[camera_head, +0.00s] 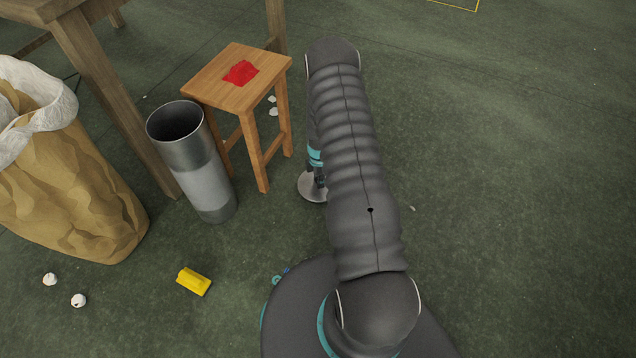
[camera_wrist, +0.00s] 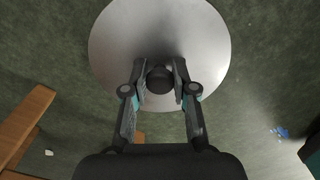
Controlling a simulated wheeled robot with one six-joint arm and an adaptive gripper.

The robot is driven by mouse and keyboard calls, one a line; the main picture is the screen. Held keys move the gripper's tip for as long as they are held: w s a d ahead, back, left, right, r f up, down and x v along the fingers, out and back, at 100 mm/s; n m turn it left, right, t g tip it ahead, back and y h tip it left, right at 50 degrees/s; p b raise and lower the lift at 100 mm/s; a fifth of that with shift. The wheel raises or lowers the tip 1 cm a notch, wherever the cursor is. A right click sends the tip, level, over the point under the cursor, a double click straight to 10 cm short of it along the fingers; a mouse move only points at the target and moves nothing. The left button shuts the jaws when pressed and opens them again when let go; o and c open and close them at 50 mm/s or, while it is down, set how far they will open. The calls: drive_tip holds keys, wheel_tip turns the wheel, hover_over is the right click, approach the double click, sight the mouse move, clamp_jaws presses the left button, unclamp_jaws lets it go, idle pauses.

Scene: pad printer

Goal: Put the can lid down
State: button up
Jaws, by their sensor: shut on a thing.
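The can lid (camera_wrist: 205,45) is a round grey metal disc with a dark knob (camera_wrist: 160,80) in its middle. My gripper (camera_wrist: 160,78) is shut on the knob in the wrist view. In the head view the lid (camera_head: 310,190) shows low beside the stool's right side, partly hidden by my arm. I cannot tell whether its underside touches the floor. The open metal can (camera_head: 205,180) stands left of the stool, its top uncovered and dark inside.
A wooden stool (camera_head: 225,92) with a red cloth (camera_head: 240,73) stands between can and arm. A brown bag (camera_head: 75,200) with a white liner is at the left. A yellow object (camera_head: 193,281) and white crumpled bits (camera_head: 78,300) lie on the floor. The floor at right is clear.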

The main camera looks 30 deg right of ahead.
drive_tip(key=shift+f, duration=0.95)
drive_tip(key=shift+f, duration=0.2)
drive_tip(key=o, duration=0.9)
drive_tip(key=shift+o, duration=0.2)
drive_tip(key=shift+r, duration=0.1)
